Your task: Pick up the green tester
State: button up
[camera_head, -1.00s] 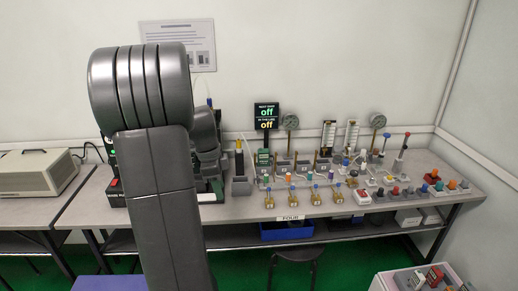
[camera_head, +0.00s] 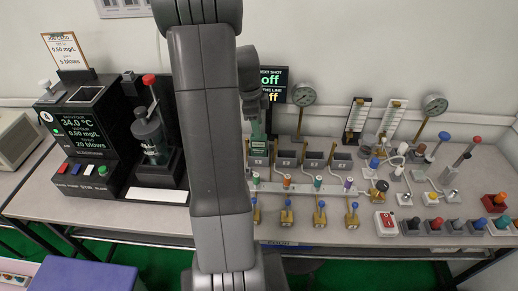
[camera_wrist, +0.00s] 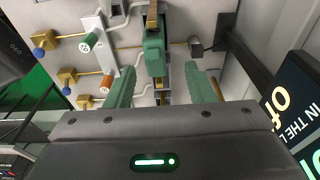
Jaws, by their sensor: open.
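The green tester (camera_head: 258,148) stands upright at the left end of a row of grey holders on the bench, partly hidden behind my arm and gripper in the head view. In the wrist view the green tester (camera_wrist: 155,52) lies just beyond and between my fingertips, a little left of centre. My gripper (camera_wrist: 163,88) is open, with green fingers on either side of the gap and nothing held. Whether a finger touches the tester cannot be told.
Grey holders (camera_head: 314,159) stand to the right of the tester. Brass valves with blue knobs (camera_head: 287,214) line the front. A dark sign (camera_head: 273,84) stands behind. A black machine (camera_head: 85,135) is left, a red-buttoned box (camera_head: 386,224) right.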

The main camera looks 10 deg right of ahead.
aim_at(260, 142)
jog(key=shift+d+f, duration=0.15)
jog(key=shift+f, duration=0.55)
jog(key=shift+s+f, duration=0.15)
jog(key=shift+f, duration=0.3)
jog(key=f, duration=0.5)
jog(key=shift+s+d, duration=0.15)
jog(key=shift+s, duration=0.1)
jog(key=shift+c, duration=0.2)
grip_shut()
